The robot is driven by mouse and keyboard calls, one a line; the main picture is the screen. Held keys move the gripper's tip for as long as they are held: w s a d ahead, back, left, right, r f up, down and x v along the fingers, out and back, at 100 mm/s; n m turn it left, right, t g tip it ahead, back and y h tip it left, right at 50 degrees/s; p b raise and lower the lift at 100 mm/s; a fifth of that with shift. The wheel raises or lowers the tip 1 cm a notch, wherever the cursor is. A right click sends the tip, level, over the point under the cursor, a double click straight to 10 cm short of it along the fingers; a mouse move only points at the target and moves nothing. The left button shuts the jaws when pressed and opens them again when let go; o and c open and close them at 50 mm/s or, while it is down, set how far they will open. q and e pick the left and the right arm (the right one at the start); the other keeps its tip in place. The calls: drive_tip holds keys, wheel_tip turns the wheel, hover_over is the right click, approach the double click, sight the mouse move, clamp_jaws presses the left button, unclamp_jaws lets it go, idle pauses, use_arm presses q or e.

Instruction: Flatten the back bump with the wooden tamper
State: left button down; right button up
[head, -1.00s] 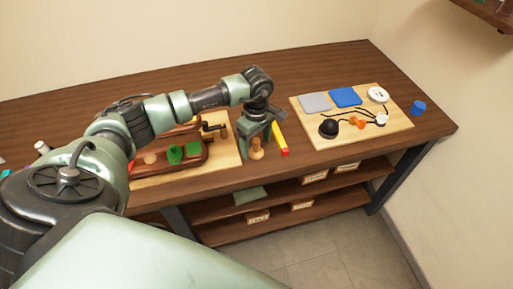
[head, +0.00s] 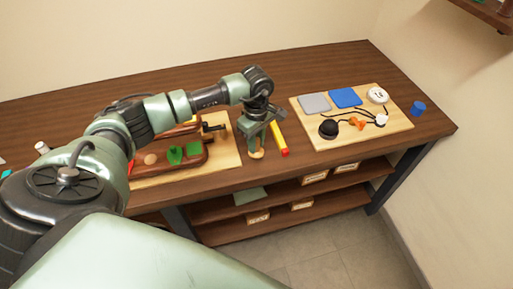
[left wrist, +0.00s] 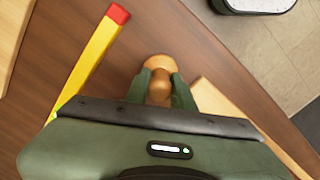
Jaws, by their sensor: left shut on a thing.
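The wooden tamper (head: 257,155) is near the front edge of the table, just right of the left wooden board. My left gripper (head: 259,146) is shut on it. The left wrist view shows the tamper's rounded tan body (left wrist: 159,72) between the two green fingers (left wrist: 160,88). Whether its base touches the table is hard to tell. The reddish-brown saddle fixture (head: 185,163) lies on the left board, with green pieces (head: 193,149) and a small tan round bump (head: 151,159) on it. My arm hides part of the fixture, and I cannot tell which bump is the back one. My right gripper is out of view.
A yellow stick with a red end (head: 279,138) lies just right of the gripper. Further right, a light board (head: 393,127) holds a grey pad, a blue pad and a black knob. A blue cap (head: 418,108) stands beside it. The table behind is clear.

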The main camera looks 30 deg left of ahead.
use_arm(q)
drive_tip(key=shift+r+p, duration=1.05)
drive_tip(key=shift+r, duration=1.25)
